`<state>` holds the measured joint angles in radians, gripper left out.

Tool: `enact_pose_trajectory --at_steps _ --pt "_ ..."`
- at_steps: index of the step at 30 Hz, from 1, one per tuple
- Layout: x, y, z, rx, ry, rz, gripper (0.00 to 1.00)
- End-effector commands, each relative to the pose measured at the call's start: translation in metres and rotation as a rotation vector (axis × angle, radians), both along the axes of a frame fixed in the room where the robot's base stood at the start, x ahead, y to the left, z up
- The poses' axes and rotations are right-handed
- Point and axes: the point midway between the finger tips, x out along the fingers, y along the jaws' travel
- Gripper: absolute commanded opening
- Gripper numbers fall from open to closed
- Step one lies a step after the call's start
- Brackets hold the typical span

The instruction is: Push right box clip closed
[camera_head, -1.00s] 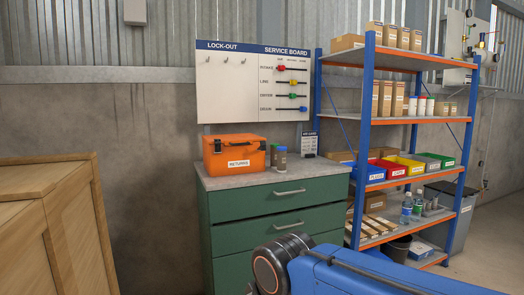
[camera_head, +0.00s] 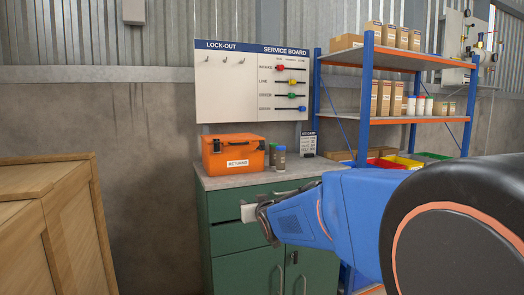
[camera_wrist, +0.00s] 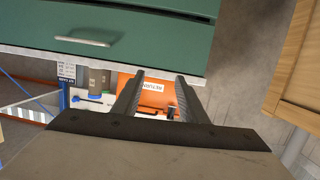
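The orange box (camera_head: 233,157), with a white label on its front, stands shut on the worktop of the green cabinet. A dark clip (camera_head: 262,146) shows at the right of its front and another dark clip (camera_head: 216,146) at the left. I cannot tell how far the right clip stands out. My gripper (camera_head: 256,212) is in front of the cabinet's drawers, below the box and apart from it. In the wrist view my gripper (camera_wrist: 160,74) is open and empty, its two dark fingers spread. The orange box (camera_wrist: 150,98) shows upside down between and behind them.
Two small jars (camera_head: 277,158) stand close to the box's right. The worktop edge (camera_head: 215,184) and a drawer handle (camera_wrist: 84,38) are near my gripper. A wooden crate (camera_head: 50,220) stands at left, a blue shelf rack (camera_head: 363,110) at right.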

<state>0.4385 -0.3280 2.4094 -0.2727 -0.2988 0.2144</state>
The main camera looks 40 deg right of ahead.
Motion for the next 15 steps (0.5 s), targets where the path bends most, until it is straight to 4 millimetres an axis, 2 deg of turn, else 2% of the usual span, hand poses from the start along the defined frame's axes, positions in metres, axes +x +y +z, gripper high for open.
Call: enact_pose_trajectory --at_steps 1,6,12,15 --pt "0.010 -0.018 0.005 -0.014 -0.049 -0.009 0.39" --pt "0.032 -0.067 0.032 -0.068 -0.233 -0.003 0.39" --pt "0.038 -0.115 0.055 -0.123 -0.433 0.029 0.39" --pt "0.036 -0.131 0.063 -0.144 -0.508 0.049 0.39"
